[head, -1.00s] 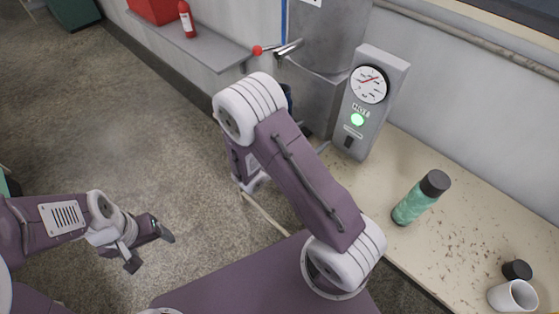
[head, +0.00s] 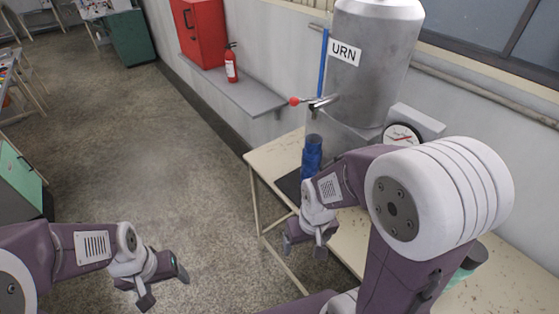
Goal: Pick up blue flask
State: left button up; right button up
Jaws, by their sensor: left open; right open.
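The blue flask (head: 312,156) stands upright on a dark mat at the far left end of the cream table, below the urn's tap. Its top looks open and dark, and its lower part is hidden behind my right arm. My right gripper (head: 305,246) is open and empty, in front of the table's left edge, nearer to me and lower in the picture than the flask, not touching it. My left gripper (head: 164,288) is open and empty over the floor at the lower left.
The steel urn (head: 374,65) with a red-knobbed tap (head: 312,102) rises behind the flask. A gauge box (head: 415,124) stands right of it. A green flask (head: 462,272) is mostly hidden by my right arm. A grey shelf (head: 240,92) holds a fire extinguisher (head: 231,64).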

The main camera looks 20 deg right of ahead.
aim_at(312, 155)
jog(key=i+j+z, duration=0.1)
jog(key=z, duration=0.3)
jog(key=i+j+z, duration=0.2)
jog(key=z, duration=0.25)
jog(key=i+j+z, duration=0.2)
jog(key=z, duration=0.2)
jog(key=i+j+z, duration=0.15)
jog(key=j+z, duration=0.15)
jog(key=z, duration=0.15)
jog(key=j+z, duration=0.6)
jog(key=z, duration=0.2)
jog(key=j+z, duration=0.35)
jog(key=l, duration=0.1)
